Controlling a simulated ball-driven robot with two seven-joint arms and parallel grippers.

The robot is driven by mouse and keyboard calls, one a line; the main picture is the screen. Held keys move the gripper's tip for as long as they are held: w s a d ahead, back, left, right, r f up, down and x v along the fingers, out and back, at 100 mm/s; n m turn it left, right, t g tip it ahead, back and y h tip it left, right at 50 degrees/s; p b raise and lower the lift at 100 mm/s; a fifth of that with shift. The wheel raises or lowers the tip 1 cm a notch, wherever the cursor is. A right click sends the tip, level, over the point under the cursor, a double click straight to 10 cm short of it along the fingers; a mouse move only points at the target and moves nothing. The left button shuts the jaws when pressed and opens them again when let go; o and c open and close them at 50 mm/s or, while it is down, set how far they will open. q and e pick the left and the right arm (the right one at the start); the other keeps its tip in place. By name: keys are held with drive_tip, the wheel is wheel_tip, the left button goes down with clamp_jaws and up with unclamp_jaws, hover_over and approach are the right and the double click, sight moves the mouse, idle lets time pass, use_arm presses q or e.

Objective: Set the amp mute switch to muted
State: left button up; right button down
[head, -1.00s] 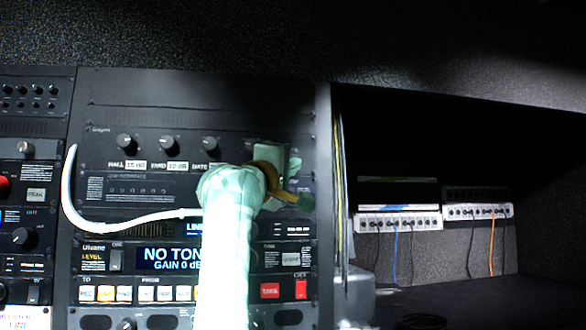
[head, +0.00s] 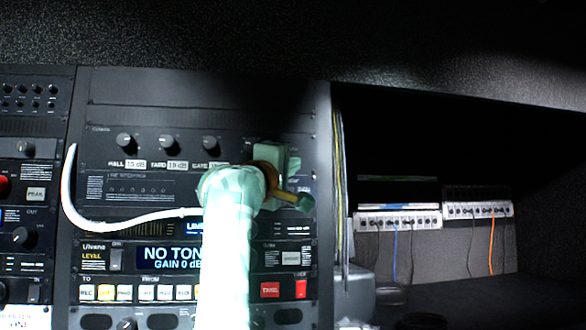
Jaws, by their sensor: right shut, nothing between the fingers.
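The rack unit with a row of three black knobs and dB labels (head: 105,165) faces me in the upper middle. My right gripper (head: 304,202) is in front of its right part, at the end of my pale arm, and is shut with nothing visible in it. The gripper and arm hide the right part of this panel. I cannot make out which control is the amp mute switch; it may be behind the gripper. Whether the fingertips touch the panel cannot be told. My left gripper is not in view.
A white cable (head: 75,205) loops across the rack front. Below is a unit with a lit display reading NO TONE (head: 165,258), button row (head: 145,293) and red buttons (head: 270,290). To the right, a dark recess holds white patch strips (head: 400,220).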

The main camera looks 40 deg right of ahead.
drive_tip(key=shift+s+a+r, duration=0.1)
drive_tip(key=shift+s+a, duration=0.25)
drive_tip(key=shift+s, duration=0.25)
drive_tip(key=shift+b, duration=0.3)
drive_tip(key=s, duration=0.1)
drive_tip(key=s+a+b, duration=0.1)
drive_tip(key=s, duration=0.1)
drive_tip(key=s+a+b, duration=0.1)
drive_tip(key=shift+s+a+r, duration=0.15)
drive_tip(key=shift+r, duration=0.15)
